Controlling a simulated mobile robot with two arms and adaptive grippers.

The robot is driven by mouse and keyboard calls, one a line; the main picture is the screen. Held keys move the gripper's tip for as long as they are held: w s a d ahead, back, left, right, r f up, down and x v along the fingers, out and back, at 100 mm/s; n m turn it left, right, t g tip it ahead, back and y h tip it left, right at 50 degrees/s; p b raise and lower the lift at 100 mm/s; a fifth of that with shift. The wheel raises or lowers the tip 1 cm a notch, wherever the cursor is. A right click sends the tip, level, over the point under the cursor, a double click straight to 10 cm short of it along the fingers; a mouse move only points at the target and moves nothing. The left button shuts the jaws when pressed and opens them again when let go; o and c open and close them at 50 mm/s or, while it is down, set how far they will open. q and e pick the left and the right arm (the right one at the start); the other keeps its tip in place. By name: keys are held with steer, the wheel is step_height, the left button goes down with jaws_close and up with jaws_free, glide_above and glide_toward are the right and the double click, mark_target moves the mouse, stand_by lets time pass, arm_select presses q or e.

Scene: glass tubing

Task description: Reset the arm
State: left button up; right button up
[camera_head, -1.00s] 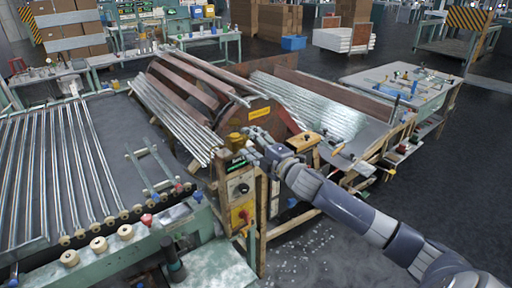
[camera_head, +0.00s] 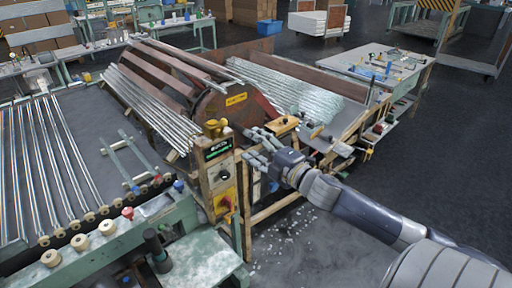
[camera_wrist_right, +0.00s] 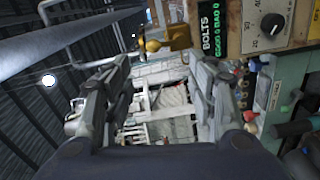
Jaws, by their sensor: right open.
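My right arm comes in from the lower right in the head view. Its gripper (camera_head: 258,145) is in the air just right of the control box (camera_head: 219,172), with nothing between its fingers. In the right wrist view the two fingers (camera_wrist_right: 155,95) stand wide apart and empty. The control box also shows there at the upper right, with its BOLTS display (camera_wrist_right: 208,28) and black dial (camera_wrist_right: 272,22). My left gripper is not in view.
A rotating drum machine with glass tubes (camera_head: 150,110) stands behind the box. A roller conveyor with long tubes (camera_head: 60,165) is at left. A bench of cut tubing (camera_head: 295,88) is behind the gripper. Dark floor (camera_head: 450,150) is open at right.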

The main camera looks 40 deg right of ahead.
steer(key=shift+s, duration=0.3)
stand_by(0.4)
steer(key=s+d+f+m+g+h+b, duration=0.1)
steer(key=d+f+m+g+h, duration=0.2)
steer(key=f, duration=0.9)
steer(key=s+d+f+m+g+h+b, duration=0.1)
steer(key=s+d+f+m, duration=0.3)
steer(key=f, duration=0.8)
steer(key=s+f+m+g+b, duration=0.15)
steer(key=s+f, duration=0.25)
steer(key=f, duration=0.8)
steer(key=s+f+m+g+b, duration=0.1)
steer(key=s+f+m+g, duration=0.3)
steer(key=f, duration=0.8)
steer(key=s+a+f+g+b, duration=0.1)
steer(key=s+a+f+g, duration=0.1)
steer(key=s+a+f, duration=0.5)
steer(key=s+a+f+g+b, duration=0.1)
steer(key=s+a+f+g, duration=0.15)
steer(key=s+f, duration=0.7)
steer(key=s+a+f+m+g+y, duration=0.1)
steer(key=s+a+f, duration=0.4)
steer(key=s, duration=0.3)
steer(key=s+a+f+m+g+y+b, duration=0.1)
steer(key=s+a+f+g, duration=0.1)
steer(key=s+a+f, duration=0.3)
steer(key=s+a, duration=0.3)
steer(key=shift+s, duration=0.4)
